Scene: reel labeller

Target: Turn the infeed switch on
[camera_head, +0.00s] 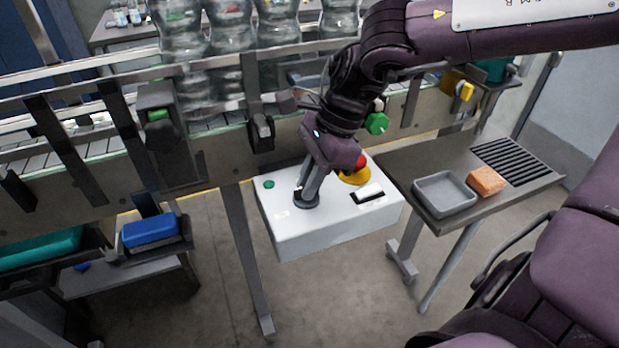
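A white control box (287,238) stands in front of the conveyor. On its top are a small green button (269,184), a dark round switch base (306,203), a red mushroom button (360,161) on a yellow base, and a white rocker (369,191) in a black slot. No label is readable, so I cannot tell which control is the infeed switch. My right gripper (308,192) points down with its fingertips at the dark round switch. The fingers are close together and hide its handle; whether they grip it is unclear. My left gripper is out of view.
The conveyor with several clear bottles (228,60) runs behind the box. To the right, a metal side table (400,165) holds a grey tray (444,192), an orange block (486,181) and a black ribbed mat (511,160). A blue bin (150,231) sits on a shelf at left.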

